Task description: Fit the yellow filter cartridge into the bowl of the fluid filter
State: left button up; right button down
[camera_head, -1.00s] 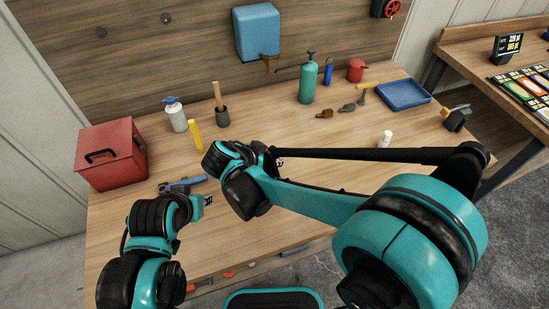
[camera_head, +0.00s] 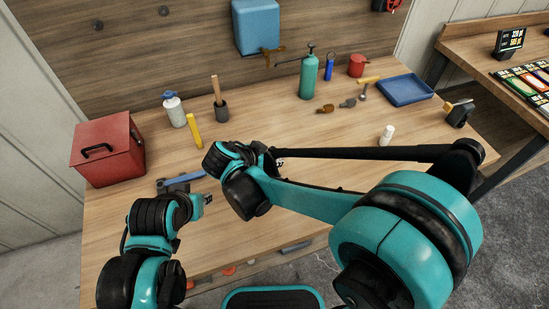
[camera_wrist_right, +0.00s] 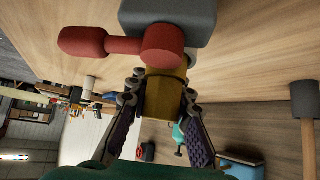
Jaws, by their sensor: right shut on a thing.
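My right gripper (camera_wrist_right: 160,105) is shut on an ochre-yellow piece (camera_wrist_right: 165,92) between its two fingers. I cannot tell whether this is the filter cartridge or part of the filter. Against its far end is a red round part with a side arm (camera_wrist_right: 105,45), beside a dark grey block (camera_wrist_right: 180,14) over the wood. In the head view my right gripper (camera_head: 280,161) is mostly hidden behind its own wrist.
A red toolbox (camera_head: 108,150), a white bottle (camera_head: 174,111) and a mallet (camera_head: 221,108) stand at the left and back. A blue-handled tool (camera_head: 181,181) lies by my left gripper. A teal bottle (camera_head: 308,76) and a blue tray (camera_head: 405,89) are behind. The bench's right front is clear.

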jog(key=shift+f+b, duration=0.45)
jog(key=shift+f, duration=0.15)
jog(key=c, duration=1.3)
grip_release()
jog(key=shift+r, duration=0.1)
jog(key=v, duration=0.7)
jog(key=shift+s+r, duration=0.15)
jog(key=shift+r, duration=0.05)
